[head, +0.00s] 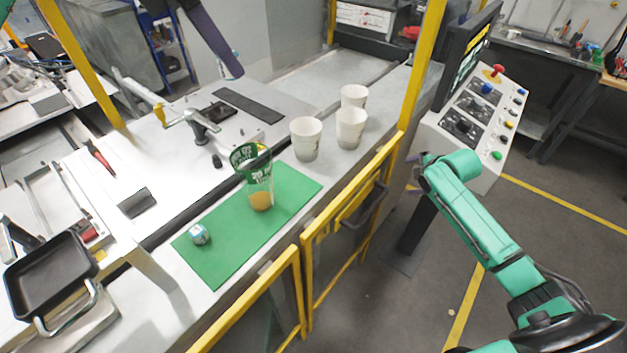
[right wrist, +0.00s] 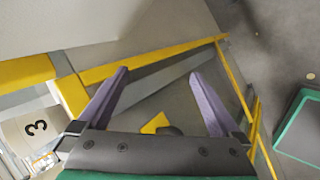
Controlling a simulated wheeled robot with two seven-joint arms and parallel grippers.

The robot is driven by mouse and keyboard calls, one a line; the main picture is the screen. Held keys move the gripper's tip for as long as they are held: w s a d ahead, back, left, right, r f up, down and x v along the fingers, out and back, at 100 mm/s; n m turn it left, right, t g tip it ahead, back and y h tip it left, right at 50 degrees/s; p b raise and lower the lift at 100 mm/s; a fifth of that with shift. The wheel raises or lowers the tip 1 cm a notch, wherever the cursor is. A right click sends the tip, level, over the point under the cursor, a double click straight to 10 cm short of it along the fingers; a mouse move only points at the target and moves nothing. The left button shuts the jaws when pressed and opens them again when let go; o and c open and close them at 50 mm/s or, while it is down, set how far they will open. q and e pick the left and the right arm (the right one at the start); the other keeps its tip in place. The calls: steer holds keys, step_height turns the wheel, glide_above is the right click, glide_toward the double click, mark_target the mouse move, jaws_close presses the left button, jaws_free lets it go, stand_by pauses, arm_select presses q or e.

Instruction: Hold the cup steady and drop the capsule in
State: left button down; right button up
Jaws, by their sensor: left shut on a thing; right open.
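A clear cup (head: 260,184) with green lettering and an orange base stands on the green mat (head: 226,255). A small white and teal capsule (head: 200,234) lies on the mat, left of and nearer than the cup. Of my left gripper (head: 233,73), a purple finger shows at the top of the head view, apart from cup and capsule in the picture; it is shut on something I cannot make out. My right gripper (head: 414,180) is beside the control panel, away from the mat. In the right wrist view it (right wrist: 160,73) is open and empty.
Several white paper cups (head: 306,138) stand behind the mat. A yellow rail (head: 320,232) runs along the bench's near side. A control panel (head: 470,125) is at right. A black tray (head: 52,277) and a clamp (head: 190,120) are at left.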

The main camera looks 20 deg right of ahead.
mark_target(254, 170)
steer(key=w+a+r+n+t+y, duration=0.1)
steer(key=a+r+n, duration=0.35)
steer(key=r, duration=0.35)
steer(key=a+r+n+y, duration=0.1)
steer(key=a+r+n, duration=0.3)
steer(key=a+r, duration=0.3)
steer(key=s+a+r+m+y, duration=0.2)
steer(key=s+a+m+y, duration=0.45)
steer(key=a, duration=0.45)
steer(key=s+a+r+m+y, duration=0.1)
steer(key=s+a+m+y, duration=0.4)
steer(key=a+m+y, duration=0.45)
steer(key=w+a+n, duration=0.1)
steer(key=w+a, duration=0.1)
steer(key=a, duration=0.1)
steer(key=w+a+n+h, duration=0.1)
steer(key=w+a, duration=0.1)
steer(key=a, duration=0.2)
steer(key=w+a+n, duration=0.1)
steer(key=w+a, duration=0.1)
steer(key=a, duration=0.2)
steer(key=shift+h, duration=0.4)
arm_select(q)
steer(key=shift+s, duration=0.1)
arm_select(e)
steer(key=shift+d, duration=0.1)
